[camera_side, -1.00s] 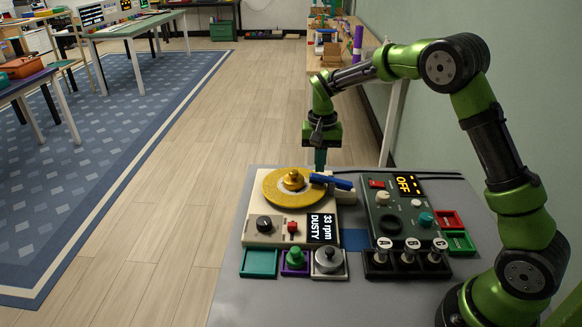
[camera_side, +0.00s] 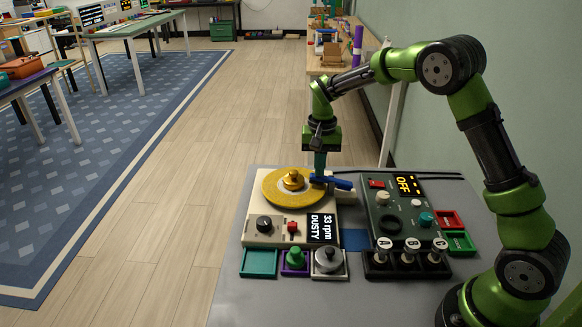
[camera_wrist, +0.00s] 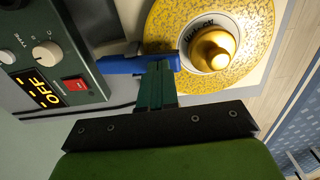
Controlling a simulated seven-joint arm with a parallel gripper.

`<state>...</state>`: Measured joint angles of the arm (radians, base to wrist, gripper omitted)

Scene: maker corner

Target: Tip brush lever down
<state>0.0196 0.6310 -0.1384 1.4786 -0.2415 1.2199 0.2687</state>
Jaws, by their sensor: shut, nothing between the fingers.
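The blue brush lever (camera_side: 338,183) lies at the right of the turntable, with its left end over the yellow disc (camera_side: 277,196). In the wrist view the blue lever (camera_wrist: 122,64) runs from beside the control box to the disc's edge. My gripper (camera_side: 319,176) points down with its fingers shut and empty. Its tips are at the lever's left part, and in the wrist view the green fingers (camera_wrist: 157,75) overlap the lever. I cannot tell whether they touch it. The turntable's display (camera_side: 322,228) reads "33 rpm DUSTY".
A dark control box (camera_side: 396,208) reading "OFF" stands close on the right, with plungers A, B and C (camera_side: 407,258) in front. Small trays hold a green knob (camera_side: 295,258) and a grey weight (camera_side: 328,260). A teal tray (camera_side: 260,263) is empty. A brass knob (camera_side: 293,179) rises from the disc.

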